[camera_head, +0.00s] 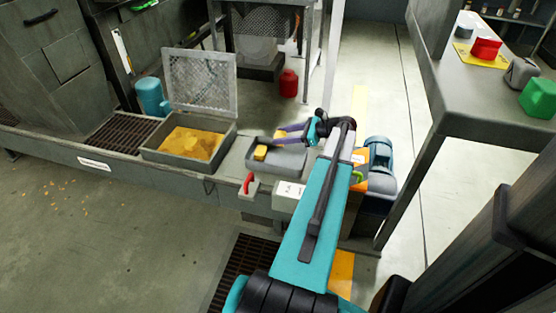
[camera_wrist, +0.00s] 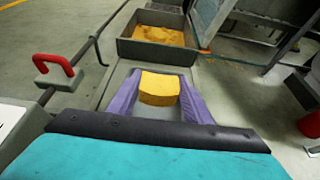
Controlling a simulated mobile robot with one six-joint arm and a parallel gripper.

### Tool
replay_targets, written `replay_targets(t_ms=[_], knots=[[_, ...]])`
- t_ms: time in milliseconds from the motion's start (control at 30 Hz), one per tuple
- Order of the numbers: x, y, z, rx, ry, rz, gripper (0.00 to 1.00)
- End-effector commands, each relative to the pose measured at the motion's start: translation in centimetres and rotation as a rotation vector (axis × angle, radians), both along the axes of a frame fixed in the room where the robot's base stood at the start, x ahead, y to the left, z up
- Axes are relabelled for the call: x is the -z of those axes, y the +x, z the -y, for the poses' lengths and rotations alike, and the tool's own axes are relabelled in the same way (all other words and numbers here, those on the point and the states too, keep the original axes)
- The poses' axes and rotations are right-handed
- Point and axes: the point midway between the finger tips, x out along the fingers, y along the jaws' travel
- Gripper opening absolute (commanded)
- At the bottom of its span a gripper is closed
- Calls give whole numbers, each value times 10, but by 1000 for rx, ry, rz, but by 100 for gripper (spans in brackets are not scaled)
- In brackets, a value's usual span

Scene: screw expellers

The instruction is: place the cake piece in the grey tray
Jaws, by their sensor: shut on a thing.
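The cake piece (camera_head: 260,153) is a small yellow block, low over the grey tray (camera_head: 290,163) in the head view. In the wrist view the cake piece (camera_wrist: 160,88) sits between the tips of my gripper's two purple fingers. My gripper (camera_head: 267,147) is shut on it and reaches in over the tray from the right. The grey tray (camera_wrist: 115,80) shows behind and beside the fingers in the wrist view. I cannot tell whether the piece touches the tray floor.
A lidded grey box of yellow meal (camera_head: 147,152) stands left of the tray, its mesh lid (camera_head: 200,80) raised. A red-handled lever (camera_head: 249,184) stands at the tray's front left. A blue motor (camera_head: 380,153) is at the right. A red canister (camera_head: 289,83) stands behind.

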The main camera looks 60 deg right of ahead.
Motion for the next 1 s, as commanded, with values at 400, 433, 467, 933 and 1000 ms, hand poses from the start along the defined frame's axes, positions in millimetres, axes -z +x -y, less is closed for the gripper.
replay_targets(t_ms=[400,433,467,933,1000], knots=[[47,0,0,1,2,-1,23],[48,0,0,1,2,-1,23],[49,0,0,0,1,0,23],[59,0,1,1,1,0,23],[67,0,1,1,1,0,23]])
